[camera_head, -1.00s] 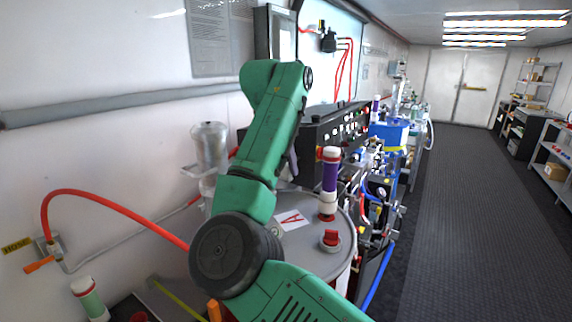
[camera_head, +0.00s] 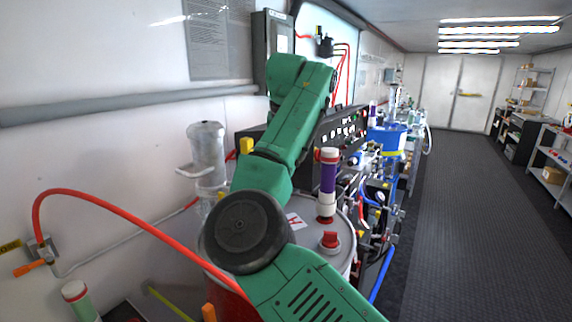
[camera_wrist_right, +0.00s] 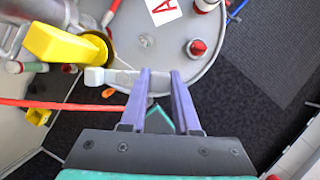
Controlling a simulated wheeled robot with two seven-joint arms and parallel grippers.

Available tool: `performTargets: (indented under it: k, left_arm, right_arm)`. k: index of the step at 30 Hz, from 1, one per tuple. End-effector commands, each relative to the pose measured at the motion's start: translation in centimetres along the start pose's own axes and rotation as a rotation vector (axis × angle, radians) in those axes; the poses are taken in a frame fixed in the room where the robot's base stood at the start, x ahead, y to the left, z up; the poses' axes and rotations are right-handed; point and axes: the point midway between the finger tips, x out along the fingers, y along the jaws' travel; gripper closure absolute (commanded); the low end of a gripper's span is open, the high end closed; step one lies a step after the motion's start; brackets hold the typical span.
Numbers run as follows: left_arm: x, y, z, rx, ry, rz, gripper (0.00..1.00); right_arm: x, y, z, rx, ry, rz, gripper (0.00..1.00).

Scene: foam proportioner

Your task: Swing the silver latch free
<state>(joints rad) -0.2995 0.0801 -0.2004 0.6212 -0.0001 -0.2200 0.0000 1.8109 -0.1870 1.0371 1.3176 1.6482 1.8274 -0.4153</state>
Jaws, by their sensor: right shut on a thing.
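The silver latch (camera_wrist_right: 112,77) is a short pale lever in the right wrist view, beside a bright yellow handle (camera_wrist_right: 66,43). Its right end reaches the fingers of my right gripper (camera_wrist_right: 160,76), which is shut on it, though a gap shows between the fingertips. The exact contact is partly hidden by the left finger. In the head view my green right arm crosses the middle and hides the gripper and the latch. My left gripper is not in view.
A grey drum (camera_wrist_right: 155,45) with a red cap (camera_wrist_right: 198,47) lies beyond the fingers. A red hose (camera_head: 125,222) runs across the left. A clear canister (camera_head: 207,150) stands by the wall. A purple-banded tube (camera_head: 327,185) stands on the drum. The aisle floor (camera_head: 455,215) is clear.

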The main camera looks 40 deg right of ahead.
Motion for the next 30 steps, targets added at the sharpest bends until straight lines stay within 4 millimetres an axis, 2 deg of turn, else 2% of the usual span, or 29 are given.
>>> performTargets:
  k: [15, 21, 30]
  left_arm:
    - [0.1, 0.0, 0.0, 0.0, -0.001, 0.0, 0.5]
    - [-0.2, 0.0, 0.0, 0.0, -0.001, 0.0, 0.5]
    - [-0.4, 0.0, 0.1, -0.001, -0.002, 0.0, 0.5]
  right_arm:
    - [0.9, 0.5, 2.0, -0.42, 0.005, 0.176, 1.0]
    - [1.1, 0.8, 2.4, -0.523, 0.006, 0.218, 1.0]
    - [1.3, 1.0, 2.6, -0.59, 0.006, 0.245, 1.0]
